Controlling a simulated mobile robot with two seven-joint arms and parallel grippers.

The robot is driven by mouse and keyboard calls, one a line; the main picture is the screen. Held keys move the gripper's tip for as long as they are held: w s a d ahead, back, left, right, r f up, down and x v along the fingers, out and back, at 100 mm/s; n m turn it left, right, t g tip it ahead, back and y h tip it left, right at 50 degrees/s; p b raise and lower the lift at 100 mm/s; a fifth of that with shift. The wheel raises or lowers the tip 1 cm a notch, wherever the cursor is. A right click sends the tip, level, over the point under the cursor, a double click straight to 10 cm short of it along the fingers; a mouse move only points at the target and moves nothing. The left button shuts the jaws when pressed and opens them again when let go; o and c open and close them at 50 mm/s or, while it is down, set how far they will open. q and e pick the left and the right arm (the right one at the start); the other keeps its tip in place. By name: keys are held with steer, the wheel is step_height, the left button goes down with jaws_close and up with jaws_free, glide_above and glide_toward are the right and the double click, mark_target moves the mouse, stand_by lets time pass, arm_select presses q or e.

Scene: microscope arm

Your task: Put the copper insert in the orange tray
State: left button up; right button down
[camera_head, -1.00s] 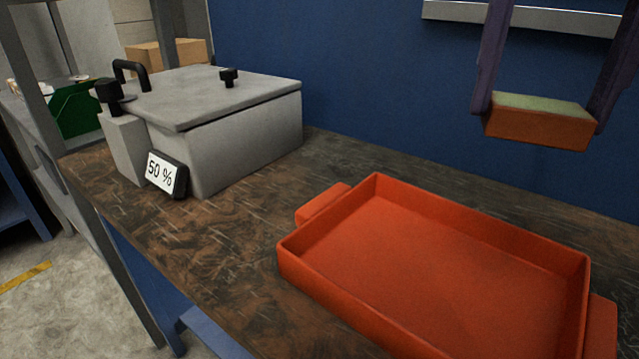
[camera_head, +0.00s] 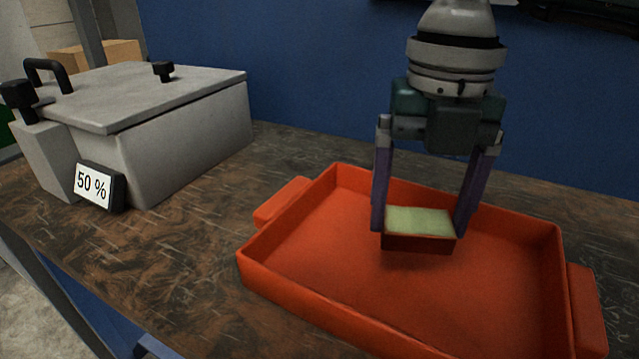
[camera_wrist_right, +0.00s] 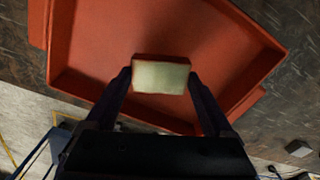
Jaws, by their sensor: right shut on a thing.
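The copper insert (camera_head: 418,243) is a small block with a pale greenish top and reddish-brown sides. My right gripper (camera_head: 420,226) is shut on it, with one finger at each end. The block is over the inside of the orange tray (camera_head: 290,298), toward its back half; I cannot tell whether it touches the floor of the tray. In the right wrist view the insert (camera_wrist_right: 161,76) sits between the fingertips (camera_wrist_right: 160,80), with the tray (camera_wrist_right: 95,85) behind it. My left gripper is not in view.
A grey box with a lid (camera_head: 185,135) and black handles stands left of the tray, with a "50 %" display (camera_head: 94,185) on its front. The dark worktop (camera_head: 180,250) is clear between them. A blue wall (camera_head: 300,70) rises behind.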

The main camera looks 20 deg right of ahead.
mark_target(418, 221)
steer(key=shift+f, duration=2.15)
steer(key=shift+f+b, duration=0.25)
steer(key=shift+b, duration=0.15)
jaws_free()
step_height(418, 221, up, 12)
steer(key=shift+r+p, duration=0.25)
steer(key=shift+p, duration=0.35)
